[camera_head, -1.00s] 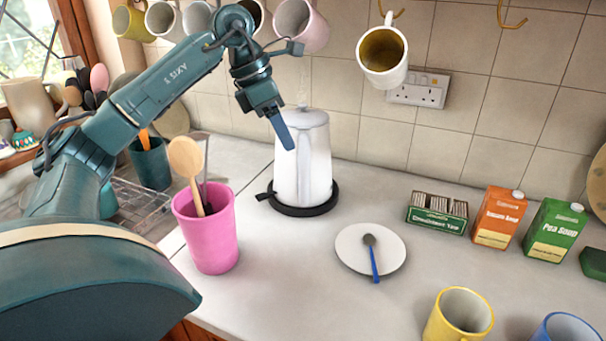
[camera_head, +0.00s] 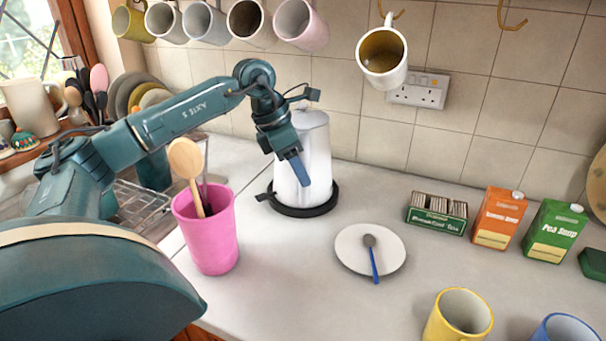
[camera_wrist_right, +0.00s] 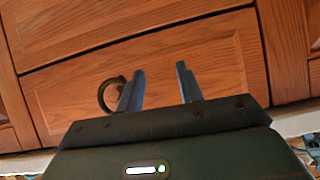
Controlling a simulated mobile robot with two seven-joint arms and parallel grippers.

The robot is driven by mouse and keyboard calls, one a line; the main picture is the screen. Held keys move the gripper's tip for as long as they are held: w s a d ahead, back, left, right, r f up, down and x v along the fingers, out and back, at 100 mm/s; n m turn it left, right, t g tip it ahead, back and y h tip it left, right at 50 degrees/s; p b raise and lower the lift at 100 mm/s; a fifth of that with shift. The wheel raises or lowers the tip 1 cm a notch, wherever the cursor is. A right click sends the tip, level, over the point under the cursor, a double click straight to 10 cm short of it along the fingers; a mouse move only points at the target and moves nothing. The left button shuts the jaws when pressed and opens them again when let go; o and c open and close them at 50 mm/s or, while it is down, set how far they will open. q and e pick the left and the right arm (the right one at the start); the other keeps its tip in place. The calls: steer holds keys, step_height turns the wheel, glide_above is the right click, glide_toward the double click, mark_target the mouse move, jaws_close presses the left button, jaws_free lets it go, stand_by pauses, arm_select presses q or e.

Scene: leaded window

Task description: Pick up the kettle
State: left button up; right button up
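The white kettle (camera_head: 321,157) stands upright on a round black base (camera_head: 312,211) on the counter, near the tiled wall. My left gripper (camera_head: 302,176) hangs in front of the kettle in the head view, its blue finger pointing down across the kettle's body. Only one finger shows clearly, so I cannot tell its opening or whether it touches the kettle. The gripper hides part of the kettle's left and middle. My right gripper (camera_wrist_right: 160,68) is open and empty in the right wrist view, in front of wooden drawers.
A pink pot (camera_head: 210,240) with wooden spoons stands left of the kettle, below my left arm. A white plate (camera_head: 352,256) with a spoon lies to the front right. Mugs (camera_head: 383,58) hang above from hooks. A yellow mug (camera_head: 437,327) stands at the front.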

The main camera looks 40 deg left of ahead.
arm_select(q)
jaws_close()
stand_by(1.1)
steer(key=shift+w+r, duration=0.15)
steer(key=shift+r, duration=0.1)
